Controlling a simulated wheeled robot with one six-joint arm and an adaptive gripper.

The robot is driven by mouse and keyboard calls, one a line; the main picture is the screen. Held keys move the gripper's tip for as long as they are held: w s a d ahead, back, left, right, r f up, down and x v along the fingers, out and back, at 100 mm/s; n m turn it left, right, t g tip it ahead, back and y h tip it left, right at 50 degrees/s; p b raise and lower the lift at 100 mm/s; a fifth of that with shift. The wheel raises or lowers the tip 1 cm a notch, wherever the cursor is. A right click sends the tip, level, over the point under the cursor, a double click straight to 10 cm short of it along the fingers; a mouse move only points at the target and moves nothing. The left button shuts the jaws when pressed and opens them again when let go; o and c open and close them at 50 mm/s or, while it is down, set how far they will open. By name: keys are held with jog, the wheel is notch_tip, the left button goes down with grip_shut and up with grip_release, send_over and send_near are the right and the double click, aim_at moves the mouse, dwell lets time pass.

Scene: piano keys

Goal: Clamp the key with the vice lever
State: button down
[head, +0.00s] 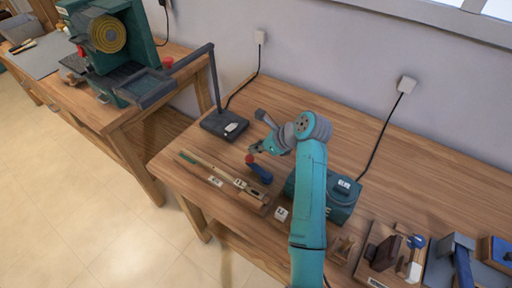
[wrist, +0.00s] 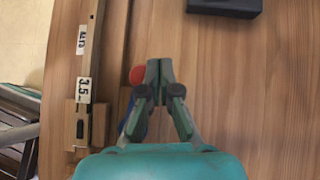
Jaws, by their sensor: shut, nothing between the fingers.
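The key (head: 212,168) is a long, thin wooden strip on the bench's left part. Its near end sits at a wooden vice block (head: 254,200), and the key (wrist: 94,45) runs up the left side of the wrist view. The vice lever (head: 261,172) is blue with a red knob. In the wrist view its red knob (wrist: 136,75) shows just left of my fingertips, and its blue part is mostly hidden behind my left finger. My gripper (head: 255,149) is shut and empty, above and close to the lever. I cannot tell whether it touches the knob (wrist: 158,66).
A black lamp base (head: 222,125) stands behind the key. A teal box (head: 342,196) stands right of the lever, partly behind my arm. A small white labelled block (head: 281,214) is near the vice. Wooden trays with tools (head: 385,262) are at the right. Bare bench lies behind my gripper.

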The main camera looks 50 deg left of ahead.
jog(key=shift+w+d+r, duration=0.15)
jog(key=shift+w+r, duration=0.05)
jog(key=shift+w, duration=0.3)
jog(key=w+d+r, duration=0.1)
jog(key=w+r, duration=0.7)
jog(key=w, duration=0.1)
jog(key=shift+w+d, duration=0.3)
jog(key=shift+d, duration=0.1)
jog(key=shift+r, duration=0.1)
